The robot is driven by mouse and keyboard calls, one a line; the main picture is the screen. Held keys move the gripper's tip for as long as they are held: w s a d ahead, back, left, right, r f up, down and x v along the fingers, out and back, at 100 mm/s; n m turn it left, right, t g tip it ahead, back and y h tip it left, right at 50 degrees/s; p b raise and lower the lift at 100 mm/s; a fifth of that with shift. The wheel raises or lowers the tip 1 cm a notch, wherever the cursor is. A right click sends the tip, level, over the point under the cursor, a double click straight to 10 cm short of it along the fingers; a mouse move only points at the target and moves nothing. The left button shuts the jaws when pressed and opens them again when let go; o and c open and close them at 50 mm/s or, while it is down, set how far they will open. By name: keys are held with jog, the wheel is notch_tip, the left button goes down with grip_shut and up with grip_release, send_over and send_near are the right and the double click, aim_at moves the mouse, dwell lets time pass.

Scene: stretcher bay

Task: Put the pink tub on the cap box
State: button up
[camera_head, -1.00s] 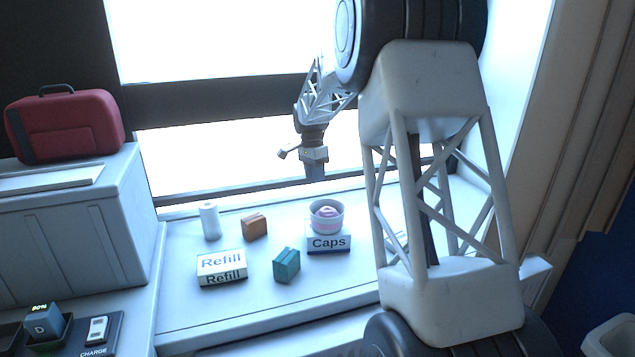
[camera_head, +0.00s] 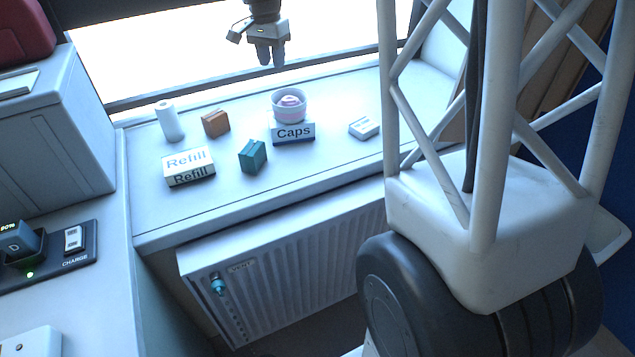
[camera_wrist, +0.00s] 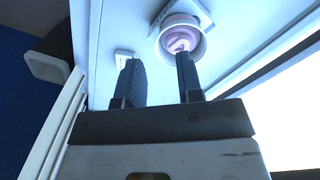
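The pink tub (camera_head: 288,114) is a round cup with a pale rim and a pink band, with something pink inside. It stands upright on top of the cap box (camera_head: 293,132), a white and blue box marked "Caps", on the window sill. My gripper (camera_head: 270,63) is above and behind the tub in the head view, apart from it. In the wrist view my gripper (camera_wrist: 160,78) has its fingers spread with nothing between them. The tub (camera_wrist: 181,40) lies beyond the fingertips there, with the cap box (camera_wrist: 205,14) partly hidden beneath it.
A grey case (camera_head: 62,140) stands left. A radiator (camera_head: 300,255) is below the sill.

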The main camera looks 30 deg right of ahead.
jog(key=s+a+f+n+t, duration=0.1)
jog(key=s+a+n, duration=0.1)
jog(key=s, duration=1.2)
jog(key=s+a+n+t, duration=0.1)
jog(key=s+a+n, duration=0.2)
jog(key=s, duration=1.1)
jog(key=s+a+f+n+t, duration=0.1)
jog(key=s+a+n, duration=0.2)
jog(key=s, duration=1.1)
jog(key=n, duration=0.2)
jog(key=shift+s+f+n, duration=0.15)
jog(key=shift+f+n, duration=0.15)
jog(key=shift+f, duration=0.05)
